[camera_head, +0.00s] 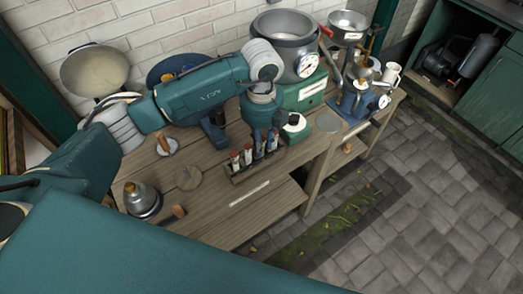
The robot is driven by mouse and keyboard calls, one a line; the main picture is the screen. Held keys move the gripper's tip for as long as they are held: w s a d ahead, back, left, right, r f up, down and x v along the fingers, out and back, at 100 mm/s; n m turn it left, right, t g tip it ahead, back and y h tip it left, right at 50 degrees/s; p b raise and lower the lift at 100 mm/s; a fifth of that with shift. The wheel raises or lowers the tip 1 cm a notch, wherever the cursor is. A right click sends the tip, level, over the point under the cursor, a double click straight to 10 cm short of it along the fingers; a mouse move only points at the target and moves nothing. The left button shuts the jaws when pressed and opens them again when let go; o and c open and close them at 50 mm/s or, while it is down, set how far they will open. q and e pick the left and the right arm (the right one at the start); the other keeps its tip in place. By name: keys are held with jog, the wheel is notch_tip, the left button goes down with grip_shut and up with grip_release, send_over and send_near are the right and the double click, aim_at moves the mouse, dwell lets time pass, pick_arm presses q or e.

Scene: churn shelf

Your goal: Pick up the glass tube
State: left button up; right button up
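The tubes (247,157) stand upright in a small dark wooden rack (250,170) near the front edge of the wooden bench's upper surface. They have pale and dark red or blue parts; I cannot tell which is the glass tube. My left arm reaches in from the left, and its wrist bends down above the rack. My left gripper (263,132) points down just behind or over the tubes. Its fingertips are small and partly hidden by the tubes, so I cannot tell whether they are open or touch a tube. My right gripper is out of view.
Behind the gripper stands a large metal pot (284,45) with a dial on a green base (303,92). A blue device with a gauge (362,102) and a white mug (391,73) stand right. A metal flask (141,198) is front left. The bench's lower shelf (270,205) is mostly clear.

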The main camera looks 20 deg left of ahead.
pick_arm(q)
grip_shut()
jog(key=shift+r, duration=0.1)
notch_tip(320, 180, up, 9)
jog(key=shift+w+f+b, duration=0.1)
jog(key=shift+f+b, duration=0.05)
jog(key=shift+b, duration=1.1)
notch_tip(320, 180, up, 11)
